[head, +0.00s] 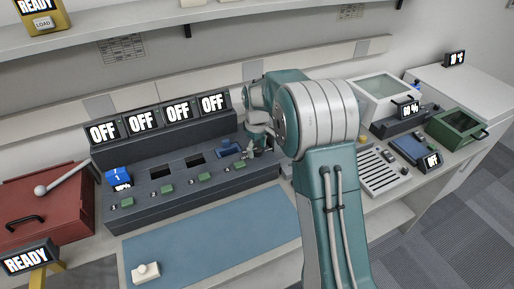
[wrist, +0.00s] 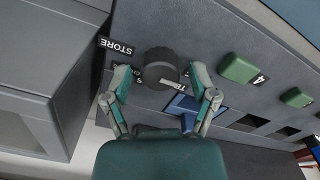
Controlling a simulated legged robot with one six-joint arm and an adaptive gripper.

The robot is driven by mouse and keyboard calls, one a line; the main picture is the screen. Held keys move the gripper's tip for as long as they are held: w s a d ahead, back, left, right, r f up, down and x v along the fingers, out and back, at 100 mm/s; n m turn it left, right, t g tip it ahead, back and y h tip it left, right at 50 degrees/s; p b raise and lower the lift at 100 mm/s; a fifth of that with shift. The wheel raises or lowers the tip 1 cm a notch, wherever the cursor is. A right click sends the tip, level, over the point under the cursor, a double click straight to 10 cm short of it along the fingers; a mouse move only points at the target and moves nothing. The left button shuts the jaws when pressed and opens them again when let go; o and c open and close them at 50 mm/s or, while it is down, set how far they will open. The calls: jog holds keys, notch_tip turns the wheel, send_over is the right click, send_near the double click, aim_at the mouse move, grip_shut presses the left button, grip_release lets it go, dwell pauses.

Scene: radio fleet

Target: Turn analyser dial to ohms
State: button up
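A round black dial (wrist: 160,66) sits on the dark front panel in the wrist view. A label reading "STORE" (wrist: 117,47) lies to its upper left; other labels beside it are partly hidden, and I cannot read "ohms" on any. My gripper (wrist: 161,76) is open, with its two green-tipped fingers on either side of the dial and visible gaps between them and it. In the head view, my gripper (head: 258,145) is at the right end of the dark bank (head: 175,190); the arm and gripper hide the dial there.
Several displays reading "OFF" (head: 142,121) stand behind the bank. Green buttons (head: 167,189) line its front. A blue block (head: 118,175) sits in its left slot. A blue mat (head: 205,235) holds a small white block (head: 146,272). A red case (head: 45,215) stands left.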

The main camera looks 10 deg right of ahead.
grip_shut()
jog(key=shift+m, duration=0.3)
jog(key=m, duration=0.3)
jog(key=shift+f+m, duration=0.1)
jog(key=shift+m, duration=0.2)
jog(key=m, duration=0.9)
jog(key=shift+s+f, duration=0.1)
jog(key=m, duration=0.4)
jog(key=shift+m, duration=0.4)
